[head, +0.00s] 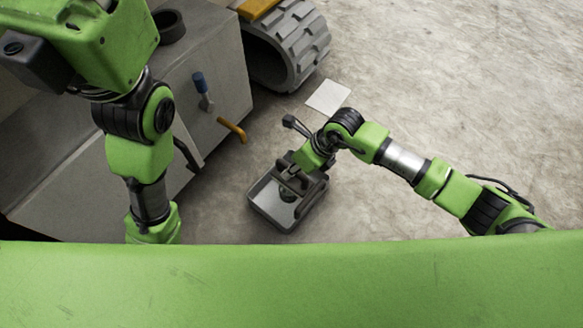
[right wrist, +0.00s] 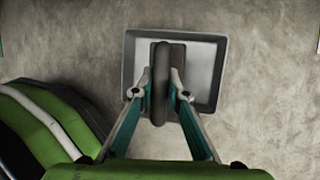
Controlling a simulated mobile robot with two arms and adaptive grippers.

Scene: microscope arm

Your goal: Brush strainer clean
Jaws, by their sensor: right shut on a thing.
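My right gripper (head: 290,184) is over a grey, shallow tray (head: 265,216) on the floor. In the right wrist view, the gripper (right wrist: 161,95) is shut on a dark rounded thing (right wrist: 161,62), seen edge-on and upright between the fingers. It may be the strainer; its face is hidden. It is over the tray (right wrist: 215,75), but I cannot tell whether it touches the bottom.
The grey block (head: 60,165) fills the left side, with an orange bent handle (head: 232,130) and a dark ring (head: 170,27) on it. A treaded wheel (head: 290,45) stands behind. A white sheet (head: 328,97) lies on the floor. The floor at the right is clear.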

